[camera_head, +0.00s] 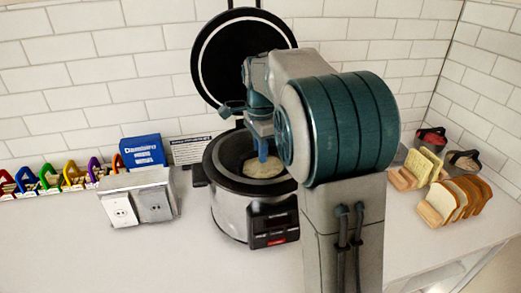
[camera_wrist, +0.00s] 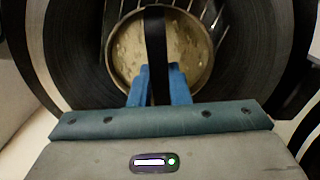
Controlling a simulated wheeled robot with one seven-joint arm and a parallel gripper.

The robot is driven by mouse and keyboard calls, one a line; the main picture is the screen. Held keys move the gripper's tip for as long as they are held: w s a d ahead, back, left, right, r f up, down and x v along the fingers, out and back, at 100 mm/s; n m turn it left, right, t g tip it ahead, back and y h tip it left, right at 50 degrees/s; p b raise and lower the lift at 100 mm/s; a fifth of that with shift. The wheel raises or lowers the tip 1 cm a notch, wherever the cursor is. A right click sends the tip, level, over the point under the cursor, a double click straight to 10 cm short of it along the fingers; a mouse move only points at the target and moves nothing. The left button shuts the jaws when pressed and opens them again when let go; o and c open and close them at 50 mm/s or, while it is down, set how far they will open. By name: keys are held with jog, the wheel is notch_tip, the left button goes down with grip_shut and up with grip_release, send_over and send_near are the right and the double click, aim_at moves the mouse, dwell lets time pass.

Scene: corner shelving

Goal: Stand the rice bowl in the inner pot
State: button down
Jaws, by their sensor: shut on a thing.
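The rice cooker (camera_head: 228,212) stands on the counter with its round lid (camera_head: 215,60) raised. Its dark inner pot (camera_head: 232,148) is open at the top and also shows in the wrist view (camera_wrist: 62,55). The pale, speckled rice bowl (camera_head: 268,172) is inside the pot's mouth, and its round opening shows in the wrist view (camera_wrist: 130,55). My gripper (camera_head: 263,157) reaches down into the pot with blue fingers shut on the bowl's near rim. Whether the bowl's base touches the pot's floor is hidden. A dark strip crosses the bowl in the wrist view.
A grey socket box (camera_head: 155,203) and a blue box (camera_head: 142,151) are left of the cooker. Several coloured clips or holders (camera_head: 50,178) line the wall. Bread slices in racks (camera_head: 460,200) and lidded containers (camera_head: 432,138) stand at right. The front counter is clear.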

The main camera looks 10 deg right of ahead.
jog(key=shift+f, duration=0.15)
jog(key=c, duration=1.4)
grip_release()
jog(key=shift+o, duration=0.2)
notch_tip(320, 180, up, 12)
jog(key=shift+r, duration=0.2)
jog(key=s+f+n+t, duration=0.1)
jog(key=s+f+n, duration=0.7)
jog(key=s, duration=0.4)
jog(key=s+f+n+t, duration=0.2)
jog(key=s+f+n, duration=0.5)
jog(key=s, duration=0.6)
jog(key=shift+f+n, duration=0.4)
jog(key=shift+n, duration=0.1)
jog(key=shift+s, duration=0.1)
